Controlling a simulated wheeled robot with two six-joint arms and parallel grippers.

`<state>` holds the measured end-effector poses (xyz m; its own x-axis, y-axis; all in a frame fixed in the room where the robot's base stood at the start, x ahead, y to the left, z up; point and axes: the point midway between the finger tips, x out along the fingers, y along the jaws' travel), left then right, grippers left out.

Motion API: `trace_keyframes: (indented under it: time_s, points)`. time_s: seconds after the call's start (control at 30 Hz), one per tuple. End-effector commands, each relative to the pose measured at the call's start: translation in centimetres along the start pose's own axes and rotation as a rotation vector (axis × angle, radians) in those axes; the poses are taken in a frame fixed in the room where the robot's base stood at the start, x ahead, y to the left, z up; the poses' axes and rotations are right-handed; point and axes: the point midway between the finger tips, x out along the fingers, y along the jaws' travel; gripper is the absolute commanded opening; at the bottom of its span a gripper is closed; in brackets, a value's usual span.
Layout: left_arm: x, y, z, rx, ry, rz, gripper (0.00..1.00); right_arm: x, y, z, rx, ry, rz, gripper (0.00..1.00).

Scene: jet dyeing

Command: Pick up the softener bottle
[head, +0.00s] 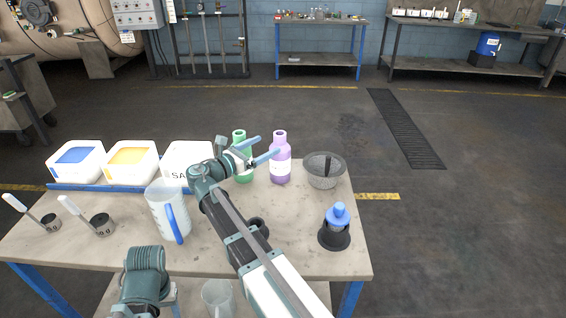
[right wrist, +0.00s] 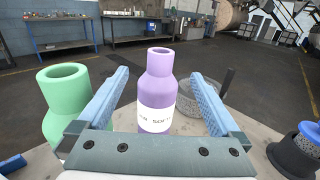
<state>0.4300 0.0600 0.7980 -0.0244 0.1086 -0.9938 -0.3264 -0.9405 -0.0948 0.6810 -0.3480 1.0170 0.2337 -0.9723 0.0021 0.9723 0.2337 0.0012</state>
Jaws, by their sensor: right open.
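The softener bottle is the purple bottle (head: 281,166) with a white label, standing upright on the table beside the green bottle (head: 241,167). In the right wrist view the purple bottle (right wrist: 158,88) shows in the gap between my fingers, its label only partly legible. My right gripper (head: 269,145) is open and empty, its fingers pointing toward the purple bottle. In the head view one finger overlaps the bottle's left edge. I cannot tell whether the bottle is between the fingers or just beyond them. My left gripper is not in view.
The green bottle (right wrist: 66,105) stands close by on the left. A blue-capped item in a black holder (head: 336,226) stands nearer right. A clear jug (head: 168,212), white tubs (head: 131,163) and scoops fill the table's left.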

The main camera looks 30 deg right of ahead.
Motion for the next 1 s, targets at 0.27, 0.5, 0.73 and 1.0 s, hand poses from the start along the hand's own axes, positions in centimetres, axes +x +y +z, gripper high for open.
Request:
trace_keyframes:
  time_s: [0.27, 0.5, 0.73, 1.0]
  points:
    - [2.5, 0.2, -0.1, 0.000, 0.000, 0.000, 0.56, 0.0, 0.0, -2.5, 0.001, 0.001, 0.000, 1.00]
    - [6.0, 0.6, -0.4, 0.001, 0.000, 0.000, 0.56, 0.0, 0.0, -6.0, 0.002, 0.002, 0.000, 1.00]
    - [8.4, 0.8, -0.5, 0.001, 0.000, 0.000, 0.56, 0.5, 0.0, -8.5, 0.002, 0.002, -0.003, 1.00]
    - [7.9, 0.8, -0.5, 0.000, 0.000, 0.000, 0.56, 2.5, 0.0, -8.0, 0.002, 0.002, -0.001, 1.00]
